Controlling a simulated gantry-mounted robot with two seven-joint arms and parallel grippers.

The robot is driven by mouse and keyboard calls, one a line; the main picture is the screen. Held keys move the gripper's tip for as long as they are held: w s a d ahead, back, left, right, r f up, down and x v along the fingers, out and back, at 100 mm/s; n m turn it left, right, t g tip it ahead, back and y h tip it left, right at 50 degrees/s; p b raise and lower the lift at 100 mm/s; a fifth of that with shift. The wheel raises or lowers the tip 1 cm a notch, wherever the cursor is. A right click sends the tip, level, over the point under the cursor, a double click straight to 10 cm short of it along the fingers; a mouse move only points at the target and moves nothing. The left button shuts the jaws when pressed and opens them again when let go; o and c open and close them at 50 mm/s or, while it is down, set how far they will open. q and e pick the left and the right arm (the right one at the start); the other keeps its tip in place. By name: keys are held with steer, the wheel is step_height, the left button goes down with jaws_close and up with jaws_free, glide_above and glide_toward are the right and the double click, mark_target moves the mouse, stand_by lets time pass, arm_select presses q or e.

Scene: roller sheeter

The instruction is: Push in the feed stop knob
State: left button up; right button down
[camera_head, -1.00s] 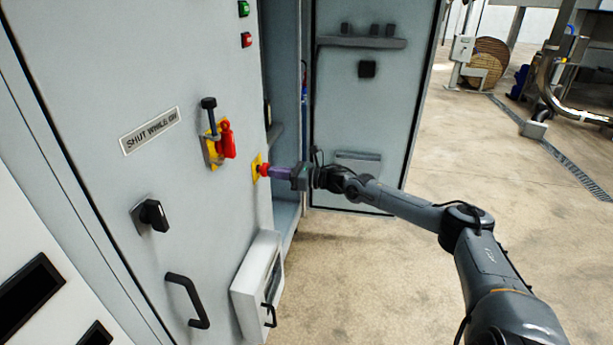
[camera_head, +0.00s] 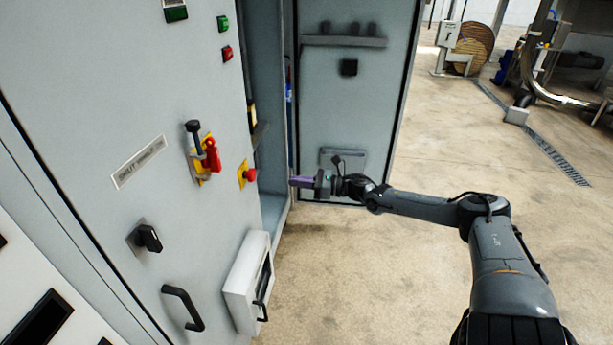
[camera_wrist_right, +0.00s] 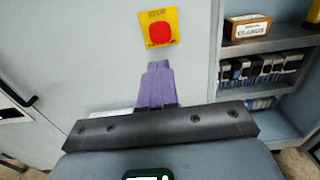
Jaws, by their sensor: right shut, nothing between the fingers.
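The feed stop knob (camera_head: 250,175) is a red mushroom button on a yellow plate on the grey cabinet front. It also shows in the right wrist view (camera_wrist_right: 159,33), where "STOP" can be read on the plate. My right gripper (camera_head: 292,181) is shut and empty, its purple fingers pointing at the cabinet. It stands to the right of the knob with a clear gap and does not touch it. In the right wrist view the fingertips (camera_wrist_right: 158,66) lie just below the knob. My left gripper is not in view.
A red lever switch (camera_head: 211,155) on a yellow plate sits left of the knob. A black rotary handle (camera_head: 148,238) and a white box (camera_head: 243,285) are lower down. The cabinet door (camera_head: 350,100) stands open behind my right gripper, showing shelves (camera_wrist_right: 262,50).

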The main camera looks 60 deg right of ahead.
steer(key=shift+p+v, duration=0.6)
steer(key=shift+v, duration=0.55)
